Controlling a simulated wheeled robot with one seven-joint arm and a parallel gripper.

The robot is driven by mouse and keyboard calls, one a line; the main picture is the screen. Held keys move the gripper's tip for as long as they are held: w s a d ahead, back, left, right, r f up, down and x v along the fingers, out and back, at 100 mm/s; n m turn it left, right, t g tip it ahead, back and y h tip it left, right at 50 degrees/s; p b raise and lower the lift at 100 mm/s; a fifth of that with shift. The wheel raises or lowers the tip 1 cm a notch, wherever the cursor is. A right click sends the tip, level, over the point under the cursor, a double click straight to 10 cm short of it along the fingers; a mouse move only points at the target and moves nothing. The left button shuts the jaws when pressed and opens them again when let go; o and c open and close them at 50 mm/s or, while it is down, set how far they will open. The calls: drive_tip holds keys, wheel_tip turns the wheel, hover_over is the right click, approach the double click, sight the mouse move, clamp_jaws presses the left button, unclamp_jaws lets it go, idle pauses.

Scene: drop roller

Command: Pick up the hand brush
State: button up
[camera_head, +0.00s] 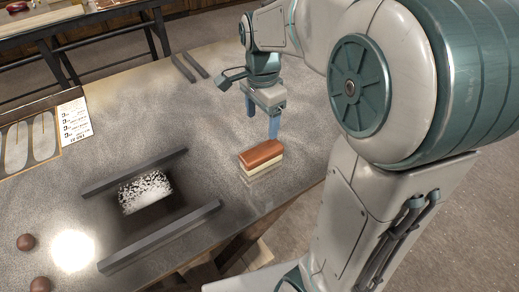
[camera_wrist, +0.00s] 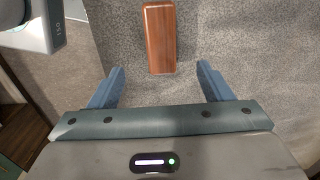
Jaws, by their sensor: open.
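The hand brush (camera_head: 262,155) has a reddish-brown wooden back over pale bristles. It lies bristles down near the table's right edge in the head view. In the wrist view its wooden back (camera_wrist: 159,38) shows at the top middle, lengthwise, ahead of the fingers and centred between them. My gripper (camera_head: 263,122) points down just behind the brush in the head view, its blue fingers apart from it. In the wrist view my gripper (camera_wrist: 160,82) is open, with nothing between its fingers.
The speckled grey table (camera_head: 215,125) is clear around the brush. Two dark rails (camera_head: 160,238) flank a white speckled patch (camera_head: 145,192) to the left. Two thin dark bars (camera_head: 190,67) lie at the back. Brown balls (camera_head: 26,242) and a printed card (camera_head: 74,121) lie farther left.

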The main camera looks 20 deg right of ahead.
sight(261, 150)
wheel_tip(261, 150, down, 14)
drive_tip(key=shift+w+r+p, duration=0.1)
drive_tip(key=shift+p, duration=0.25)
drive_tip(key=shift+c, duration=0.3)
drive_tip(key=c, duration=1.1)
drive_tip(key=shift+r, duration=0.1)
drive_tip(key=shift+c, duration=0.2)
drive_tip(key=shift+r, duration=0.5)
drive_tip(key=r, duration=0.1)
drive_tip(key=d+r, duration=0.1)
drive_tip(key=r, duration=0.1)
drive_tip(key=shift+s+r+b, duration=0.2)
drive_tip(key=shift+r+b, duration=0.05)
drive_tip(key=shift+b, duration=0.05)
drive_tip(key=s+d+r+b, duration=0.1)
drive_tip(key=s+d+r, duration=0.4)
drive_tip(key=d, duration=0.4)
drive_tip(key=shift+s+r, duration=0.3)
drive_tip(key=shift+r, duration=0.4)
